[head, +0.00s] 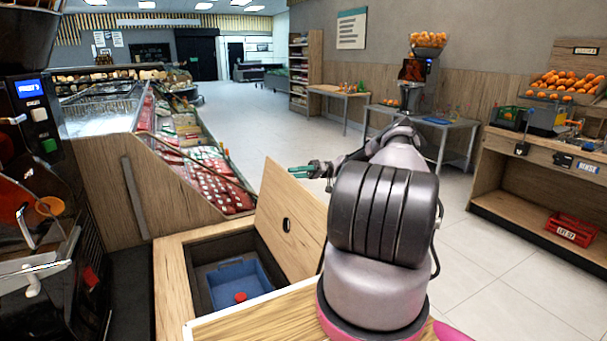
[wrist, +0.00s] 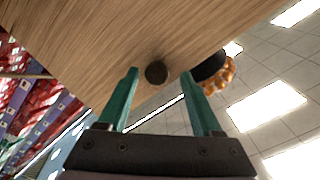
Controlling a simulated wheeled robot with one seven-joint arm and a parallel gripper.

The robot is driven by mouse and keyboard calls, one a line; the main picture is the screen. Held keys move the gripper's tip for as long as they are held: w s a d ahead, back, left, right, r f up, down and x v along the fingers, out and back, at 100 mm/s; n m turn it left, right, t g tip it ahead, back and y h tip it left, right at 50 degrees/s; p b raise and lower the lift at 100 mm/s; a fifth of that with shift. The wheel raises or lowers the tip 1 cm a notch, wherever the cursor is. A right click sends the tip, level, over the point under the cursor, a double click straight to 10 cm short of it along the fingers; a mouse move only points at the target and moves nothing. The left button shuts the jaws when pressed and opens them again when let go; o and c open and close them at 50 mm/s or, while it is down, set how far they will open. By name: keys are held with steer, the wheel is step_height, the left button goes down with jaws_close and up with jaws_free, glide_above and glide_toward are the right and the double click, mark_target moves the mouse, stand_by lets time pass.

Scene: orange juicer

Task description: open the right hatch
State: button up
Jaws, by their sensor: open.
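The wooden hatch lid (head: 285,220) stands raised and tilted at the right side of its opening in the head view. It has a dark round finger hole. In the wrist view the lid's wooden face (wrist: 120,40) fills the top, with the hole (wrist: 156,73) between my fingertips. My gripper (head: 299,172) has green fingers and is beyond the lid's upper edge, at the far right of it. In the wrist view my gripper (wrist: 159,73) is open, with nothing between the fingers. Whether a fingertip touches the lid is unclear.
A blue crate (head: 232,275) with a red object (head: 240,297) sits inside the opening. A dark juicer machine (head: 40,200) stands at the left. A produce display (head: 190,160) is behind. A metal table (head: 455,130) and wooden shelving (head: 510,200) stand beyond clear floor at right.

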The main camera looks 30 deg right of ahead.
steer(key=d, duration=0.7)
steer(key=shift+f, duration=0.35)
